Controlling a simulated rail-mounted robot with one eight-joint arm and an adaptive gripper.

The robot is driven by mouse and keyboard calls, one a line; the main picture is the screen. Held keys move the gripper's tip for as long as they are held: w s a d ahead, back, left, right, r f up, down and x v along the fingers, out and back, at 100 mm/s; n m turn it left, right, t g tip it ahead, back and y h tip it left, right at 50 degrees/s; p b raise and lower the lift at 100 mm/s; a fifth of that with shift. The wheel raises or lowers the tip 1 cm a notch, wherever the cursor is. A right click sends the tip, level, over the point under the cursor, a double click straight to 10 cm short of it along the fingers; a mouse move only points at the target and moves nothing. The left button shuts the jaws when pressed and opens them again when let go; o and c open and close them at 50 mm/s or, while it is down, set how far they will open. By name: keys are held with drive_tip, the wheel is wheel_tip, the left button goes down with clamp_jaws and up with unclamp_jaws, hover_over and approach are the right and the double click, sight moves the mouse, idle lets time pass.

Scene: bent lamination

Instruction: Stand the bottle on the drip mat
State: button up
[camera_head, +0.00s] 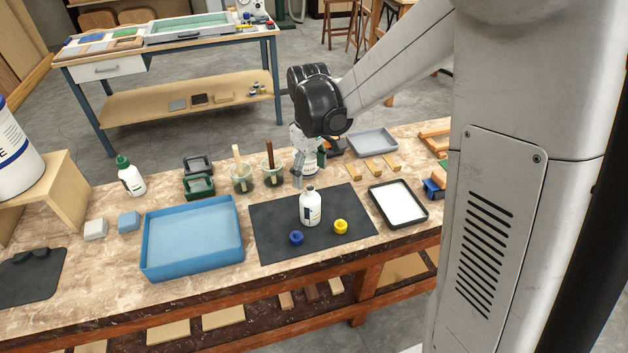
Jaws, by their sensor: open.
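A white bottle (310,208) with a dark label and no cap stands upright on a flat black mat (272,239) in the middle of the bench. A second dark mat (30,283) lies at the far left of the bench, with a low raised part at its back edge. I cannot tell from the picture which of the two is the drip mat. My gripper (306,173) is open, pointing down, above and behind the white bottle and apart from it. A whitish shape with green shows at the fingers; I cannot tell what it is.
A blue cap (296,238) and a yellow cap (340,227) lie by the bottle. A blue tray (192,270) stands left, a black-rimmed white tray (398,203) right. Two brush pots (242,182) stand behind. A green-capped bottle (131,180) and small blocks (128,222) stand left.

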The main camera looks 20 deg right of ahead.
drive_tip(key=shift+s+r, duration=0.25)
drive_tip(key=shift+r, duration=0.2)
drive_tip(key=s+r+m+t, duration=0.3)
drive_tip(key=s+r, duration=0.3)
drive_tip(key=s, duration=0.4)
drive_tip(key=s+r+m+t, duration=0.3)
drive_tip(key=s+r, duration=0.3)
drive_tip(key=s, duration=0.4)
drive_tip(key=shift+s+d+r+t, duration=0.15)
drive_tip(key=shift+s+t, duration=0.05)
drive_tip(key=shift+t, duration=0.3)
drive_tip(key=shift+o, duration=0.5)
drive_tip(key=shift+s, duration=0.15)
